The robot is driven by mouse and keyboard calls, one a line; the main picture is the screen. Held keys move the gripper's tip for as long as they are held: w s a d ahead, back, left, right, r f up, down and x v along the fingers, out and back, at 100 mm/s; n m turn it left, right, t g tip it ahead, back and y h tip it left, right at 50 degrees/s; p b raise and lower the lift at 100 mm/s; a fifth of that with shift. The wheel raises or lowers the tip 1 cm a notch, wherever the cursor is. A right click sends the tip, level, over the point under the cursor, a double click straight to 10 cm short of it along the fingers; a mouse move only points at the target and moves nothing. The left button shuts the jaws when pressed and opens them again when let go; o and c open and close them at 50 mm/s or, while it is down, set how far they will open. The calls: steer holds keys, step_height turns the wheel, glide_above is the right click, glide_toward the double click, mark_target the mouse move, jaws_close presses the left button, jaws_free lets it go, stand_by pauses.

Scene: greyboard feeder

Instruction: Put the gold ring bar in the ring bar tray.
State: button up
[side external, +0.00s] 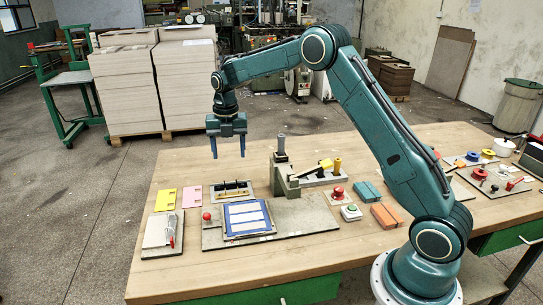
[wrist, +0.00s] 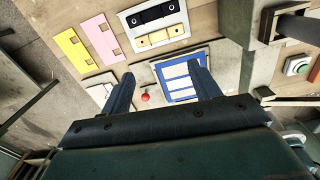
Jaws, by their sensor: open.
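My gripper (side external: 228,154) is open and empty, fingers pointing down, high above the left part of the bench. The wrist view shows its two spread fingers (wrist: 162,75) with nothing between them. A shallow pale-framed tray (side external: 233,196) lies beyond the blue-and-white panel; it also shows in the wrist view (wrist: 157,25). It has a black row and a row of gold-yellow pieces. A yellow-gold piece (side external: 326,164) sits on a grey fixture in the middle of the bench. I cannot tell for sure which piece is the gold ring bar, or whether this tray is the ring bar tray.
The blue-and-white panel (side external: 247,217) lies on a grey board with a red knob (side external: 206,216). Yellow (side external: 166,200) and pink (side external: 192,196) plates lie to the left. An upright grey fixture (side external: 281,172) stands right of the tray. The bench front (side external: 260,275) is clear.

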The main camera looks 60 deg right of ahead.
steer(key=s+a+r+m+t, duration=0.1)
steer(key=s+a+r+m, duration=0.2)
steer(key=s+r+m, duration=0.5)
steer(key=s+a+r+m+t, duration=0.2)
steer(key=s+a+r+m, duration=0.25)
steer(key=s+r, duration=0.4)
steer(key=s+a+f+m+t, duration=0.1)
steer(key=s+m, duration=0.6)
steer(key=s, duration=0.3)
steer(key=s+a+f+m+t, duration=0.1)
steer(key=s+m, duration=0.5)
steer(key=s, duration=0.4)
steer(key=shift+s+a+f+m, duration=0.2)
steer(key=shift+s+a+m, duration=0.1)
steer(key=shift+s+m, duration=0.1)
